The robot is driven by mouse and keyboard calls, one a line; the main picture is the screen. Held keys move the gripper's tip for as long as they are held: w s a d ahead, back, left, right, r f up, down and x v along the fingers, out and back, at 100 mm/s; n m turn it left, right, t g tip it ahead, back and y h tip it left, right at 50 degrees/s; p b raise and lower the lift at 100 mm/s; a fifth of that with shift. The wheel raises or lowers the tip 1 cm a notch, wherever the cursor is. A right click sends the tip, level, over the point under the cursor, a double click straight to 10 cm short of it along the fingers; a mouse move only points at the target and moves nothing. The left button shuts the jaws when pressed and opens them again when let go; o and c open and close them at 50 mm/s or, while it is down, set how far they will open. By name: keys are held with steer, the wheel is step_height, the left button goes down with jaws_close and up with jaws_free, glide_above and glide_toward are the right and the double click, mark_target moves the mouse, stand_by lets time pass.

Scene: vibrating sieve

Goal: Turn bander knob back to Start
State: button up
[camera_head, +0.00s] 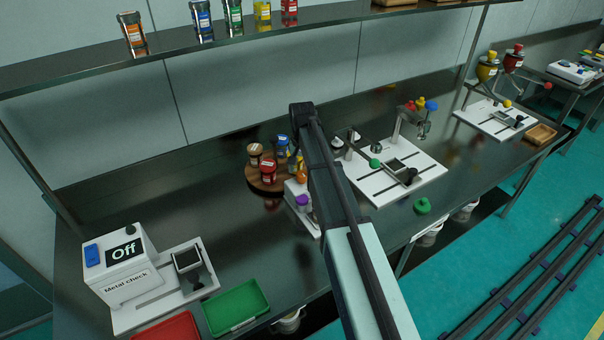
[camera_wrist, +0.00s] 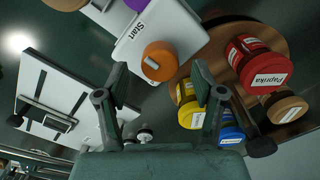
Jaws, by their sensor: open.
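The white bander (camera_wrist: 150,28) shows in the wrist view with the word "Start" on its top. An orange knob (camera_wrist: 159,61) with a small white mark sits beside that word. A purple knob (camera_wrist: 136,3) is cut off at the upper edge. My gripper (camera_wrist: 159,72) is open and empty, with the orange knob between its fingertips in the picture; contact cannot be told. In the head view the bander (camera_head: 293,188) and its purple knob (camera_head: 302,202) are partly hidden by my arm, and my gripper is hidden.
A round wooden rack (camera_head: 254,184) of spice jars, including red Paprika (camera_wrist: 262,62), stands close beside the bander. A white sieve station (camera_head: 424,176) is to the right. The metal check machine (camera_head: 122,265) reading "Off" is at left.

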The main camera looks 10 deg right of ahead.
mark_target(302, 173)
step_height(302, 173, up, 10)
steer(key=shift+f, duration=0.15)
stand_by(0.5)
